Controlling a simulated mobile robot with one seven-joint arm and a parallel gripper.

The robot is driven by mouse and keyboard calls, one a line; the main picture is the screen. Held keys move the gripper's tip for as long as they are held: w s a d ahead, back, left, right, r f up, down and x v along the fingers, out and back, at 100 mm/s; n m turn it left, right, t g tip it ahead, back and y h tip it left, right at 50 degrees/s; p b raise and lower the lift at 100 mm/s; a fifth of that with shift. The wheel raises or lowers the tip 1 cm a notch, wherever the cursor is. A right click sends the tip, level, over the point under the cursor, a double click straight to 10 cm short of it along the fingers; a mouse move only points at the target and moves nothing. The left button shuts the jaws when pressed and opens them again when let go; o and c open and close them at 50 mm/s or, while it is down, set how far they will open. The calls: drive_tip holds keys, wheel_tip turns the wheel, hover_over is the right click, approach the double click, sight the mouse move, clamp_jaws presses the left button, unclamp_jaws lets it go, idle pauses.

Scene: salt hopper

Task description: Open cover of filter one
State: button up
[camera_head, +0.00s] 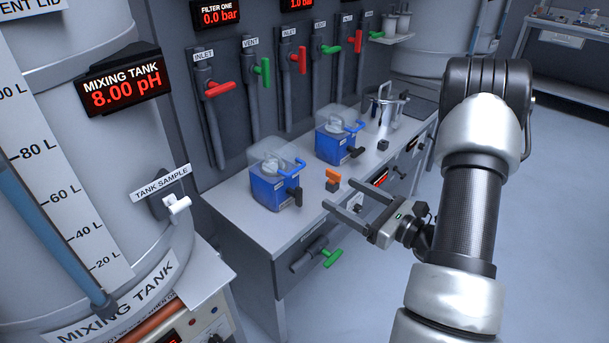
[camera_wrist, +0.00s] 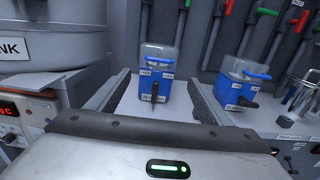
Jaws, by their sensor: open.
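Two blue filter units with clear covers stand on the bench. The left one (camera_head: 271,188) is nearest and sits below the FILTER ONE display (camera_head: 220,16). Its clear cover (camera_head: 272,158) looks down, with a blue handle (camera_head: 294,166) on top and a black handle (camera_head: 293,195) in front. The second unit (camera_head: 333,146) is behind it to the right. My gripper (camera_head: 343,208) is open and empty, in front of the bench and apart from the units. In the wrist view the left unit (camera_wrist: 155,84) shows beyond and between the open fingers (camera_wrist: 157,100).
The mixing tank (camera_head: 120,150) stands at the left. Red and green valve handles line the wall behind, including a red inlet handle (camera_head: 218,90). The floor (camera_head: 570,200) at the right is clear.

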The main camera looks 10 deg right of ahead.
sight(298, 169)
drive_tip(key=b+x, duration=0.1)
drive_tip(key=x, duration=1.2)
drive_tip(key=shift+w+a, duration=0.3)
drive_tip(key=c, duration=1.5)
drive_tip(key=shift+r, duration=0.1)
